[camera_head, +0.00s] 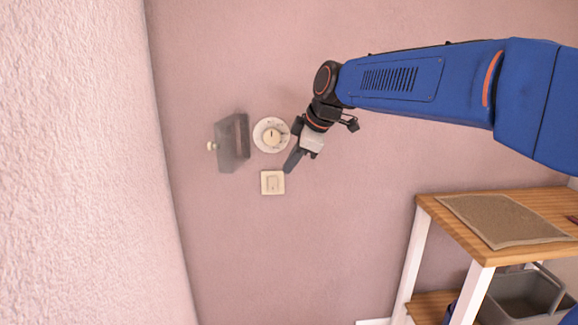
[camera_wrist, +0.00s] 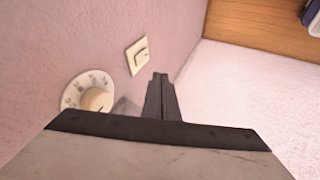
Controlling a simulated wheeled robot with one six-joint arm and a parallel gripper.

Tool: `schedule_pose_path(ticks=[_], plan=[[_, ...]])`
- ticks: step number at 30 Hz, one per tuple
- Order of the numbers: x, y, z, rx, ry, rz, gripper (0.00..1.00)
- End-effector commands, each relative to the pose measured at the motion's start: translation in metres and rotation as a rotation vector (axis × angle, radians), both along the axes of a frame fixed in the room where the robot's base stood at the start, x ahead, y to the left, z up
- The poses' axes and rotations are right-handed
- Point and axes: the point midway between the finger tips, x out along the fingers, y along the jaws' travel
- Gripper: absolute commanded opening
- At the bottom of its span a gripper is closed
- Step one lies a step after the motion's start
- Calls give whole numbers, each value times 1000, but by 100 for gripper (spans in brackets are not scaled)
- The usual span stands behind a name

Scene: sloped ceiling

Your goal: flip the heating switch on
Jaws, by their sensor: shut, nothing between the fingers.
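A square cream wall switch (camera_head: 272,183) sits on the pink wall below a round white dial (camera_head: 272,135) with a knob. The wrist view shows the switch (camera_wrist: 138,55) beyond the dial (camera_wrist: 90,98), left of my fingertips. I cannot tell which way its rocker is set. My gripper (camera_head: 290,165) is shut and empty, its tips just right of and above the switch in the head view. In the wrist view my gripper (camera_wrist: 160,88) points past the switch, apparently apart from it. I cannot tell the exact gap to the wall.
A grey, box-like cover (camera_head: 232,143) with a small knob stands out from the wall left of the dial. A wooden shelf unit (camera_head: 545,203) with a brown mat (camera_head: 500,220) and a grey bin (camera_head: 522,293) stands at lower right. A rough pale wall (camera_head: 75,160) fills the left side.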

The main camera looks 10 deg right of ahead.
Motion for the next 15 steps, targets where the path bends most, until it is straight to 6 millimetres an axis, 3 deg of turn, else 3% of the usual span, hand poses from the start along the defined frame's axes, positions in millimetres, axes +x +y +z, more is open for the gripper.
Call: schedule_pose_path(ticks=[4, 15], plan=[[-4, 0, -12, 0, 0, 0, 0], [-1, 2, -17, 0, 0, 0, 0]])
